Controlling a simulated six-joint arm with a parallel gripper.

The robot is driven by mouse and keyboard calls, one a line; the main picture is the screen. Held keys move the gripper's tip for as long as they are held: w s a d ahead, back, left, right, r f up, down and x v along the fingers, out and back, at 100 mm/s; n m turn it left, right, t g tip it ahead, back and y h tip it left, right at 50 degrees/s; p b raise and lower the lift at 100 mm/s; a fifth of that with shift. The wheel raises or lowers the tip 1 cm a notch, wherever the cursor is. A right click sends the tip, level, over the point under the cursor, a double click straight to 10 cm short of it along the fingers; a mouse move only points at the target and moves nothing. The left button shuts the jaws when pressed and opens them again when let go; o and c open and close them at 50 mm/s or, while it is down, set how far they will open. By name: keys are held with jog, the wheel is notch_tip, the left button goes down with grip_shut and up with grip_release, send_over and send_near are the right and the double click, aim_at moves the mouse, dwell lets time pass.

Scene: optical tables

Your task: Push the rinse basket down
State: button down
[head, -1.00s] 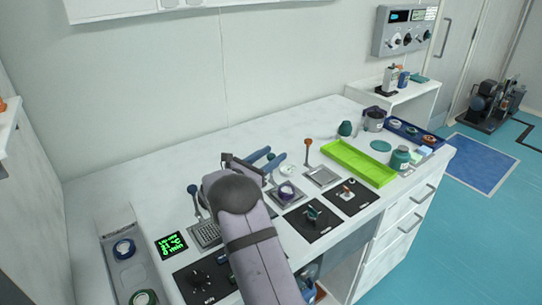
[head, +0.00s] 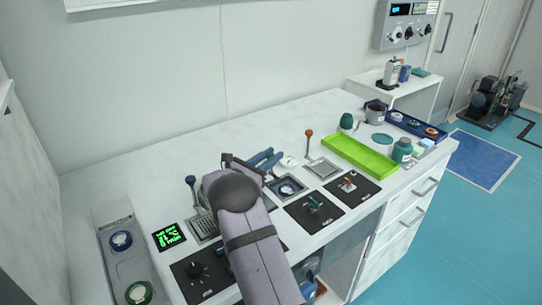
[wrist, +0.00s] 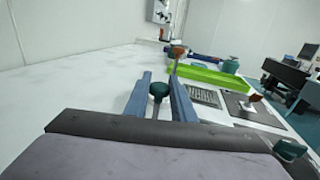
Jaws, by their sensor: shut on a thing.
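No legible label shows which is the rinse basket.
A green tray (head: 360,156), a teal jar (head: 402,150) and a blue tray (head: 414,126) stand to the right. Black panels with knobs (head: 314,204) line the front edge. A display (head: 169,237) is at the left. The back-left counter is clear.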

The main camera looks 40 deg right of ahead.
jog(key=c, duration=1.5)
grip_release()
jog(key=shift+r, duration=0.15)
jog(key=shift+a, duration=0.1)
jog(key=shift+b+v, duration=0.7)
jog(key=shift+v, duration=2.9)
jog(key=shift+c, duration=0.6)
